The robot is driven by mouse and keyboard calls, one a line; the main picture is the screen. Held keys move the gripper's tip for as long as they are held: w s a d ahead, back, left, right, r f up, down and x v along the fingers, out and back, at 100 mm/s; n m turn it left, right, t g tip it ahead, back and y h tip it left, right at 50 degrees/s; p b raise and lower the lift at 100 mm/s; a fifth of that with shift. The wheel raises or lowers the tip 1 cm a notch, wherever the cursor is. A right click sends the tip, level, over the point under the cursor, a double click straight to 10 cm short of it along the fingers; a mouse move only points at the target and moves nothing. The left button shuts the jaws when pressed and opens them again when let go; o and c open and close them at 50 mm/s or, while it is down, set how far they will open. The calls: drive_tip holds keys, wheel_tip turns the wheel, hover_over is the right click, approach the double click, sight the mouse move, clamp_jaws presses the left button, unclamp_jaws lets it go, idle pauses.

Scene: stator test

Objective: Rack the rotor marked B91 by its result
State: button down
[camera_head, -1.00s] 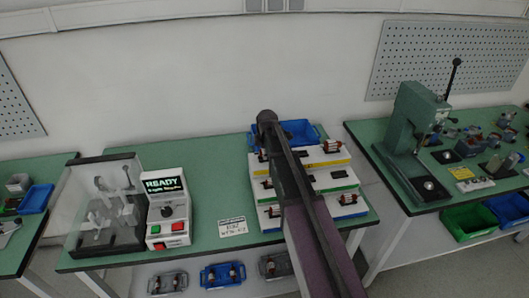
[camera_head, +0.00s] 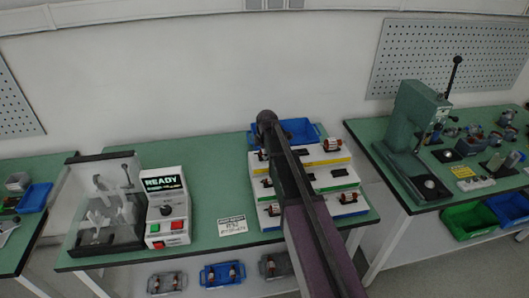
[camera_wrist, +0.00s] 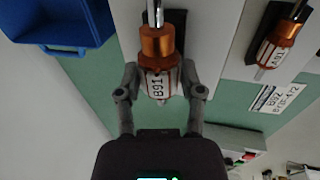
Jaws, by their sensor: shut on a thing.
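The rotor marked B91 (camera_wrist: 155,87) has a copper-coloured body, a metal shaft and a white label. In the wrist view it is between the two fingers of my gripper (camera_wrist: 160,72), which is shut on it. A white rack step with a dark cradle shows just behind the rotor; I cannot tell whether it rests there. The white stepped rack (camera_head: 325,180) has yellow, green and blue strips and holds several rotors. My arm hides the gripper and part of the rack in the head view. The tester (camera_head: 167,207) displays READY.
A blue bin (camera_head: 297,131) sits behind the rack; it also shows in the wrist view (camera_wrist: 65,22). Another copper rotor (camera_wrist: 281,42) lies right of my gripper. A printed card (camera_head: 232,226) lies between tester and rack. A green press (camera_head: 412,125) stands on the right table.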

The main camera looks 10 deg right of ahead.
drive_tip(key=shift+s+f, duration=0.15)
idle(0.4)
drive_tip(key=shift+c, duration=0.7)
unclamp_jaws()
